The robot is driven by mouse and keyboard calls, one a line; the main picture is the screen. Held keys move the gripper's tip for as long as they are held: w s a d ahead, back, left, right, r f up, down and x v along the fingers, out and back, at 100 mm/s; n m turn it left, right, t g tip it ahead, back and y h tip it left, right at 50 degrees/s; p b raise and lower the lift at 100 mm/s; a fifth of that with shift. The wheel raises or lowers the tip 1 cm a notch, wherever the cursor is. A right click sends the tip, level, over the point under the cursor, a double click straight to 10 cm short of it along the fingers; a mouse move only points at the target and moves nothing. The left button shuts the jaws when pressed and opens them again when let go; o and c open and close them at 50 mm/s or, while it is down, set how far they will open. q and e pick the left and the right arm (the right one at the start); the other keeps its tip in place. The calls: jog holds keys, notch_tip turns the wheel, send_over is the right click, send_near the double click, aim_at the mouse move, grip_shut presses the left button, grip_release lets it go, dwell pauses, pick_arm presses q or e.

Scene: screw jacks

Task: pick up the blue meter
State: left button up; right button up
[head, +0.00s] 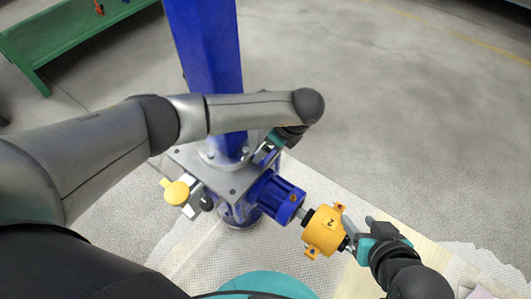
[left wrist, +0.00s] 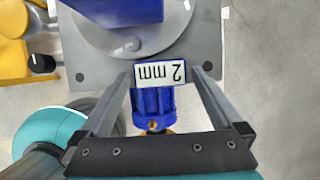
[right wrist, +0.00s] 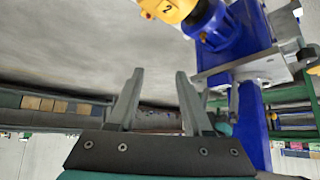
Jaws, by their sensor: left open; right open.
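The blue meter (left wrist: 159,75) shows a white face reading "2 mm", upside down in the left wrist view, against the grey plate. My left gripper (left wrist: 161,80) is open, with one finger on each side of the meter. I cannot tell whether the fingers touch it. In the head view my left gripper (head: 266,151) is by the plate's far corner, partly under my left arm, and I cannot make out the meter there. My right gripper (head: 355,232) is open and empty beside the yellow unit; its spread fingers also show in the right wrist view (right wrist: 158,78).
The screw jack's blue column (head: 207,45) rises from the grey plate (head: 235,182). A blue ribbed housing (head: 281,198) and a yellow unit marked 2 (head: 324,230) extend right. A yellow-capped part (head: 176,192) is at left. A green bench (head: 70,38) stands behind. Floor at right is clear.

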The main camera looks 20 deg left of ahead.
pick_arm(q)
jog(key=shift+w+a+f, duration=0.1)
jog(key=shift+a+f, duration=0.15)
jog(key=shift+f, duration=0.35)
jog(key=c, duration=1.4)
jog(key=shift+c, duration=0.2)
jog(key=shift+r, duration=0.15)
